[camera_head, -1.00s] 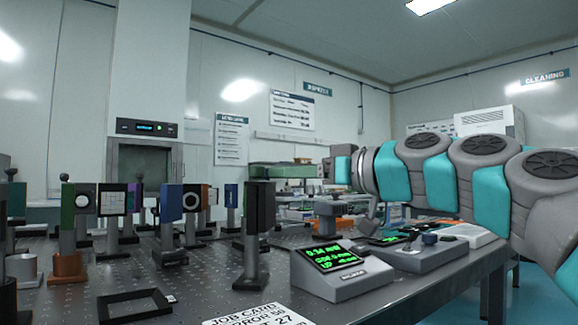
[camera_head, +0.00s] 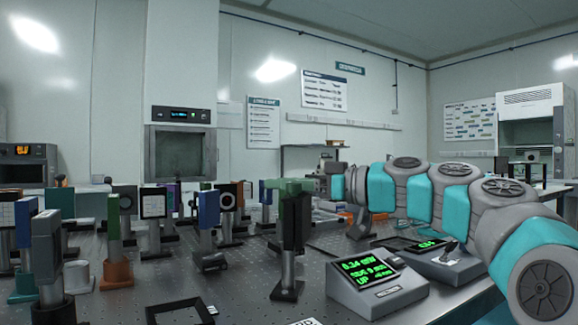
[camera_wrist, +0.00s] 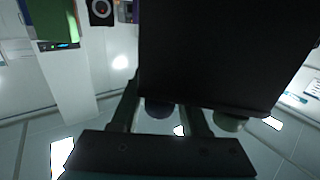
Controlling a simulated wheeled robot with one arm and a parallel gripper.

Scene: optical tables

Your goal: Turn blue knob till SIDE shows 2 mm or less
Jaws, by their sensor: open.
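The blue knob (camera_wrist: 158,109) shows dim in the wrist view, below the edge of a large dark mount (camera_wrist: 215,50). A greenish knob (camera_wrist: 230,122) is to its right. My gripper (camera_wrist: 165,105) is open, its fingers to the left and right of the blue knob; I cannot tell whether they touch it. In the head view my gripper (camera_head: 322,184) is just right of a dark post-held mount (camera_head: 296,220), and the knobs are hidden.
Several post-mounted optics (camera_head: 208,215) stand on the perforated table (camera_head: 240,290) to the left. A black frame (camera_head: 180,312) lies at the front. A second grey box (camera_head: 445,265) stands right of the readout, below my arm.

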